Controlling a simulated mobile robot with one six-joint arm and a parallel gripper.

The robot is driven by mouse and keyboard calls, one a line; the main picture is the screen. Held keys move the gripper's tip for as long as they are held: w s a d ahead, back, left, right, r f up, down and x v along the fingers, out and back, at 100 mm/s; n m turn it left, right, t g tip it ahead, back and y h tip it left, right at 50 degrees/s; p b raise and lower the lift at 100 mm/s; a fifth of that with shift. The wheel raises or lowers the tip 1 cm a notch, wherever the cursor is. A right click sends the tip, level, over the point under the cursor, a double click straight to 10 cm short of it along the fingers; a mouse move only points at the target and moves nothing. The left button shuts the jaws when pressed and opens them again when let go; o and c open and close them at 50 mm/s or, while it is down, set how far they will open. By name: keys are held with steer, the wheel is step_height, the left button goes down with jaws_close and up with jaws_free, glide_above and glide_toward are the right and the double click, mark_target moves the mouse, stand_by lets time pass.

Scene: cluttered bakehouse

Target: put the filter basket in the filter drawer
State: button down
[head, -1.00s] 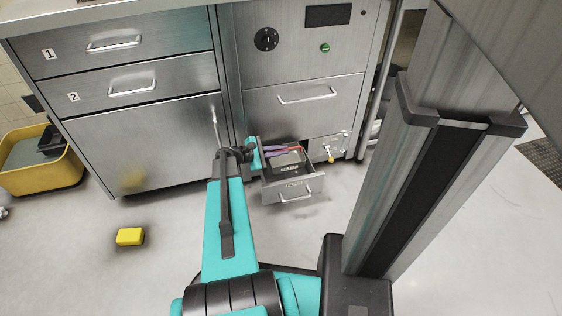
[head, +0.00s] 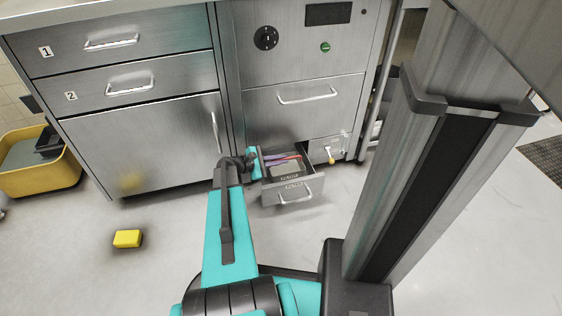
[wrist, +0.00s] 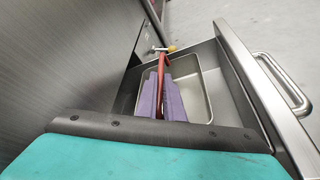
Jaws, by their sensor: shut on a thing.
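The filter basket (wrist: 207,82) is a shallow steel pan with a red handle. In the wrist view it lies within the walls of the open filter drawer (wrist: 240,85); whether it rests on the drawer floor I cannot tell. My gripper (wrist: 165,88) has purple fingers, shut on the red handle above the pan. In the head view the drawer (head: 293,193) is pulled out low under the steel unit, with the basket (head: 286,169) inside its outline and my gripper (head: 281,158) over it. My fingers hide part of the pan and handle.
A cabinet (head: 150,145) stands to the left. A yellow block (head: 127,238) and a yellow bucket (head: 45,180) are on the floor at left. The floor before the drawer is clear.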

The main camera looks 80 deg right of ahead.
steer(key=shift+f, duration=0.6)
steer(key=c, duration=1.9)
jaws_free()
steer(key=shift+r, duration=0.15)
steer(key=shift+r, duration=0.6)
steer(key=p+v, duration=0.4)
steer(key=v, duration=0.8)
steer(key=shift+p, duration=0.35)
